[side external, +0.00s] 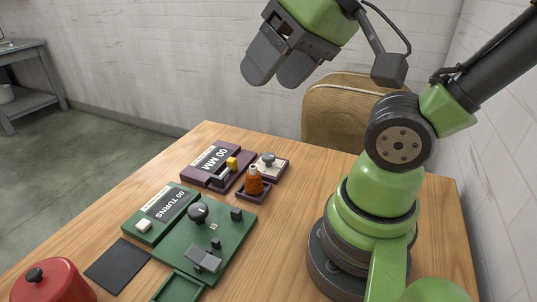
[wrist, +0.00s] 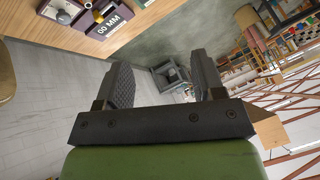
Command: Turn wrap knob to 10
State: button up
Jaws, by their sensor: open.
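A green panel (side external: 165,245) on the table carries a display (side external: 172,206) that reads "00 TURNS". A dark round knob (side external: 198,211) with a light pointer mark stands on this panel beside the display. No legible label names it as the wrap knob, and I cannot read its setting. My gripper (side external: 272,76) is open and empty, high above the far side of the table and well apart from the panel. In the wrist view my gripper (wrist: 162,82) shows its two fingers spread, with the floor behind them. The green panel is not visible there.
A purple unit (side external: 198,171) reads "00 MM" and also shows in the wrist view (wrist: 92,29). A red pot (side external: 50,283) and dark mat (side external: 117,266) lie at front left. A chair (side external: 345,110) stands behind.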

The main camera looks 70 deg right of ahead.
jog(key=w+d+f+n+g+h, duration=0.1)
jog(key=w+d+f+n+g, duration=0.15)
jog(key=w+d, duration=0.3)
jog(key=n+g, duration=0.5)
jog(key=n, duration=0.5)
send_over(269, 155)
notch_tip(269, 155, down, 16)
jog(key=shift+t+h, duration=0.25)
jog(key=shift+h, duration=0.15)
notch_tip(269, 155, down, 10)
jog(key=shift+r, duration=0.2)
jog(key=shift+c, duration=0.4)
jog(key=c, duration=0.8)
jog(key=shift+c, duration=0.2)
